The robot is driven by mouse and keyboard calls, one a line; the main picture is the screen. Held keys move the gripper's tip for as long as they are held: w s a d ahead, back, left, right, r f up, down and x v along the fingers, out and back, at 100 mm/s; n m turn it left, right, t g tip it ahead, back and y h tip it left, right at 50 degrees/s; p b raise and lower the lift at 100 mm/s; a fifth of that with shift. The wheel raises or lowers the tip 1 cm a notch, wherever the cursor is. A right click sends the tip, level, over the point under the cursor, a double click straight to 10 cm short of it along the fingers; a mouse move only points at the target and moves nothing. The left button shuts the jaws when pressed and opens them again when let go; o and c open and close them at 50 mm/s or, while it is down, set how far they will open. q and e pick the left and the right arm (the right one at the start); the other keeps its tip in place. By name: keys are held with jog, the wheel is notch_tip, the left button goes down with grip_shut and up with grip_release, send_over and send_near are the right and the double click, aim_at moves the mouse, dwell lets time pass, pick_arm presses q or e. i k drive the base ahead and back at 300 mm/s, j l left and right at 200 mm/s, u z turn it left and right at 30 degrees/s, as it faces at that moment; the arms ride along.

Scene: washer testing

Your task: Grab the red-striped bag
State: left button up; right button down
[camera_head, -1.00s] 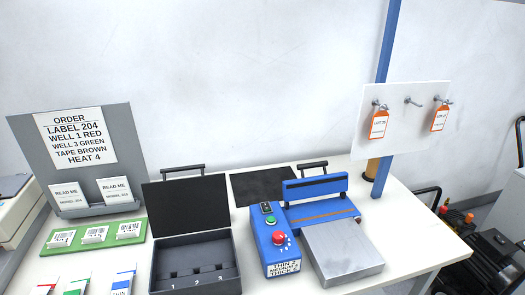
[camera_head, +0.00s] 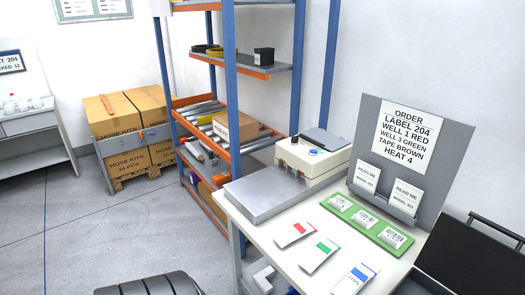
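The red-striped bag (camera_head: 295,234) is a flat white packet with a red stripe. It lies on the white table (camera_head: 262,234) near its left front edge. A green-striped bag (camera_head: 319,256) and a blue-striped bag (camera_head: 354,280) lie in a row with it, toward the lower right. Neither of my grippers is in view.
A grey metal plate and white device (camera_head: 312,158) stand behind the bags. A green tray (camera_head: 335,204) with labelled cards, an order board (camera_head: 450,140) and an open black case (camera_head: 470,250) are to the right. A blue-orange shelf (camera_head: 231,60) stands behind.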

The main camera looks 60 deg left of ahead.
aim_at(292, 234)
jog(key=u, duration=1.5)
